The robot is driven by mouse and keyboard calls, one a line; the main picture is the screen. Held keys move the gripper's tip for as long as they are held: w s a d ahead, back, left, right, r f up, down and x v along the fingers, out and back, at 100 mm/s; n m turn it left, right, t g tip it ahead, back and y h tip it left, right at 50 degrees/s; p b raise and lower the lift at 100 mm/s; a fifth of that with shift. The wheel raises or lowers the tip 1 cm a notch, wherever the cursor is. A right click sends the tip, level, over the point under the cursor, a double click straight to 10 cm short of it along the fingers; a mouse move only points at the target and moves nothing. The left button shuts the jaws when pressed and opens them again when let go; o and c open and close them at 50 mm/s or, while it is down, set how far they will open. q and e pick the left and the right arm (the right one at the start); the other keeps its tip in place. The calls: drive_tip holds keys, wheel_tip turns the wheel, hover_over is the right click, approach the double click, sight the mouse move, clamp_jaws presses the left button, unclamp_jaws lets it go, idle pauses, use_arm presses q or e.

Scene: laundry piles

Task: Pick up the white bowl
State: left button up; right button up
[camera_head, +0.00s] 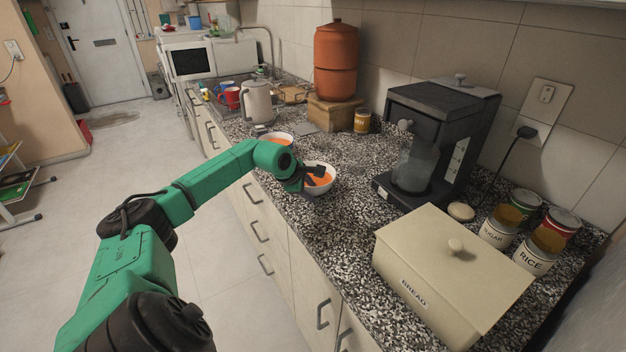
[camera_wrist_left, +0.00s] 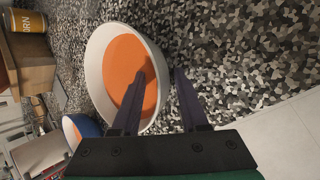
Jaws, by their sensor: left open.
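The white bowl (camera_head: 322,189) stands upright on the speckled counter, with a flat orange inside. It also shows in the left wrist view (camera_wrist_left: 97,75), large and close. My left gripper (camera_head: 316,172) is open at the bowl, its fingers over the bowl's near side in the head view. In the left wrist view the fingers of my left gripper (camera_wrist_left: 159,71) straddle the rim: one overlaps the orange inside, the other is outside over the counter. Whether either finger touches the bowl cannot be told. My right gripper is out of view.
A second bowl (camera_head: 277,138), orange inside, stands behind on the counter. A kettle (camera_head: 258,102) is farther back. A coffee machine (camera_head: 433,140) stands right of the white bowl, and a bread box (camera_head: 440,270) nearer. The counter's front edge is close to the bowl.

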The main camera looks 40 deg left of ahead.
use_arm(q)
clamp_jaws()
drive_tip(key=shift+w+r, duration=0.1)
drive_tip(key=shift+r, duration=0.1)
idle(1.1)
